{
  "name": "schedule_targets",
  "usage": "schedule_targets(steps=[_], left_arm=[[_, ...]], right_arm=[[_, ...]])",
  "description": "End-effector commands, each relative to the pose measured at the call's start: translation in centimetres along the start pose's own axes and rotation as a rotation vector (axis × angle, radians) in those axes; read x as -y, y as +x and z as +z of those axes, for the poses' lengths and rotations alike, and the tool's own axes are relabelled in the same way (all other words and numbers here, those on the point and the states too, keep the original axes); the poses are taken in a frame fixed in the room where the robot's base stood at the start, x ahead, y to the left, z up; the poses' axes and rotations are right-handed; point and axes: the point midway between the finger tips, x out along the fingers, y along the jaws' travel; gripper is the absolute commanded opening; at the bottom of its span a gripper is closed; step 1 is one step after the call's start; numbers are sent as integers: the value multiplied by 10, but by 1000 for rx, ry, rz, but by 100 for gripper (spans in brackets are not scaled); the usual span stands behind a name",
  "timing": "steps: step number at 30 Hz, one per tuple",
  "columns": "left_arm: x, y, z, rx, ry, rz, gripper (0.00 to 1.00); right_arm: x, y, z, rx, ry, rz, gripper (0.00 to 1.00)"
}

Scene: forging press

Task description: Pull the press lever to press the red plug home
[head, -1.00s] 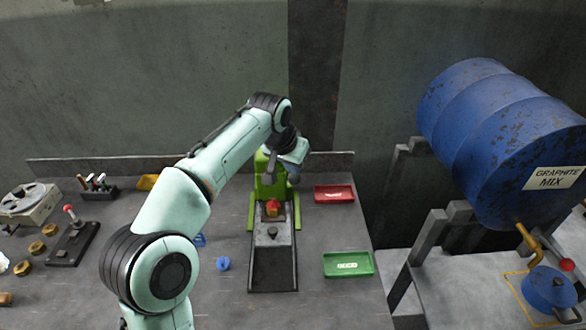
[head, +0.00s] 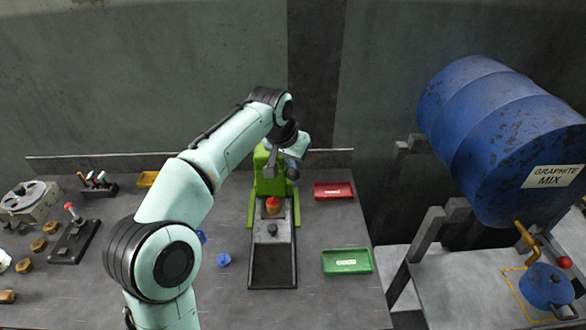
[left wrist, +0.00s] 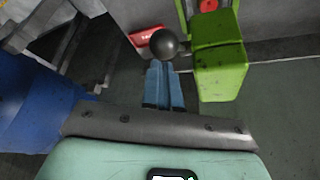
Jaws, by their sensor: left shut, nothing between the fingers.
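The green press (head: 268,178) stands at the back middle of the bench. The red plug (head: 272,203) sits on a yellowish piece in front of it. The press lever's dark ball knob (left wrist: 164,41) shows large in the left wrist view, just beyond the fingertips. My left gripper (left wrist: 164,68) has its blue fingers together with nothing between them; whether they touch the knob I cannot tell. In the head view this gripper (head: 297,148) is at the press's upper right, partly behind my wrist. The lever's rod is mostly hidden. My right gripper is not in view.
A red tray (head: 334,191) and a green tray (head: 347,261) lie right of the press. A red-knobbed lever device (head: 72,235) and several brass nuts are at left. A blue piece (head: 223,260) lies left of the press.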

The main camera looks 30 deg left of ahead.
Motion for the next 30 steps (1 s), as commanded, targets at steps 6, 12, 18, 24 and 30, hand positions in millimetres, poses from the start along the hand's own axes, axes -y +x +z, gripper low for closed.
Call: schedule_targets(steps=[6,12,18,24,30], left_arm=[[0,-13,-7,-2,0,0,0],[0,-34,-17,-1,0,0,0],[0,-51,-25,0,1,0,0],[0,-53,-25,2,1,0,0],[0,-53,-25,2,1,0,0]], right_arm=[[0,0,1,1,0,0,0],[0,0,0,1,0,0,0],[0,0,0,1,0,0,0],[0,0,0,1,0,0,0],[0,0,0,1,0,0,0]])
